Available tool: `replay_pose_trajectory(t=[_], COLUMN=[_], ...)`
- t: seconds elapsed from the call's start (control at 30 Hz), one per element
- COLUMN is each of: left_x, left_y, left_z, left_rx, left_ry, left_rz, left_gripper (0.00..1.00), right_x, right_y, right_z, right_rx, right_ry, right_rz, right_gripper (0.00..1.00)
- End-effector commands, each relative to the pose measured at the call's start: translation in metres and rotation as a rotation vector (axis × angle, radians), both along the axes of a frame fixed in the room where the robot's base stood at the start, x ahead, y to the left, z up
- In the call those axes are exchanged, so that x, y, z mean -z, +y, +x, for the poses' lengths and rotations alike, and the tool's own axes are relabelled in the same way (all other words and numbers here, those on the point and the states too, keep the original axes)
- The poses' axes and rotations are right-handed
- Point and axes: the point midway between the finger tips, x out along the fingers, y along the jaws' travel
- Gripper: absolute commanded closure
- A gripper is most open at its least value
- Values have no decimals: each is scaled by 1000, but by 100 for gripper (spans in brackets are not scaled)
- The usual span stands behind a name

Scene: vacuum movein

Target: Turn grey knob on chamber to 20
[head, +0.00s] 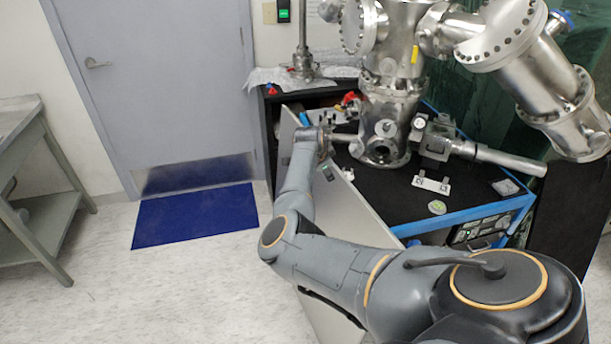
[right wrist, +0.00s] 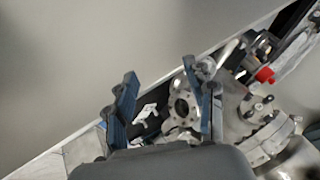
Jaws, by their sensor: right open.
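The steel vacuum chamber (head: 385,105) stands on the black bench top, with a round port low on its front. A small round grey fitting (head: 387,127), perhaps the knob, shows above that port; no numbers are readable. My right gripper (right wrist: 158,72) is open, with its two blue fingers apart and nothing held. In the right wrist view, a round bolted flange (right wrist: 182,106) shows between the fingers, beside the right one, which partly covers the parts behind it. In the head view, my right wrist is just left of the chamber; its fingertips are not clear. My left gripper is not in view.
A grey panel (head: 345,200) stands along the bench's left side, close to my right arm. Blue framing (head: 470,217) edges the black bench top (head: 400,195). A steel tube (head: 505,158) juts out right of the chamber. Open floor with a blue mat (head: 195,215) lies left.

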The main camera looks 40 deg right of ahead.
Motion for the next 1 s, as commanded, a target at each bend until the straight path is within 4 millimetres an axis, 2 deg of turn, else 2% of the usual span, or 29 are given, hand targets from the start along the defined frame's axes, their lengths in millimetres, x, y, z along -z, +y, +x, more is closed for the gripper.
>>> replay_pose_trajectory(t=[0.03, 0.23, 0.5, 0.7, 1.0], left_x=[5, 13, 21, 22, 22], left_y=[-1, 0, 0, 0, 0], left_z=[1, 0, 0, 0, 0], left_rx=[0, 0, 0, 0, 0], left_ry=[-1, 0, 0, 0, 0], left_rz=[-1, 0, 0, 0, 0], left_gripper=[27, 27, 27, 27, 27], right_x=[12, 48, 85, 97, 98], right_y=[1, 12, 27, 32, 33], right_z=[0, 6, 9, 10, 10], right_rx=[-31, -180, -328, -374, -380], right_ry=[16, 76, 134, 151, 154], right_rz=[-19, -89, -150, -166, -168], right_gripper=[46, 46, 46, 46, 46])
